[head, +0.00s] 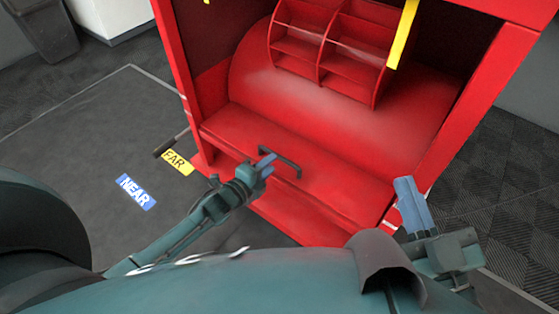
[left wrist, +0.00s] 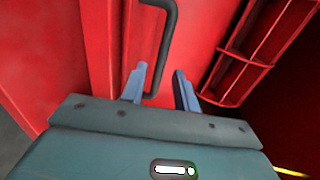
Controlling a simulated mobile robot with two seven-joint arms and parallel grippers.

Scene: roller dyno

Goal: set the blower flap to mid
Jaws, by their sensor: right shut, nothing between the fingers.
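The dark bar handle (head: 283,160) stands on the low red front panel (head: 330,190) of the big red housing. I take it to be the flap's handle, though no mid mark shows. My left gripper (head: 265,163) is at the handle's left end. In the left wrist view the left gripper (left wrist: 160,90) is open, with the lower end of the handle (left wrist: 166,45) showing between its two blue fingers; I cannot tell whether they touch. My right gripper (head: 412,205) is shut and empty, in front of the housing's right post.
A blue NEAR label (head: 135,191) and a yellow FAR label (head: 177,161) lie on the dark floor, with a short dark rod (head: 170,145) by FAR. A red curved rack (head: 335,45) sits inside the housing. A yellow strip (head: 403,35) hangs at upper right.

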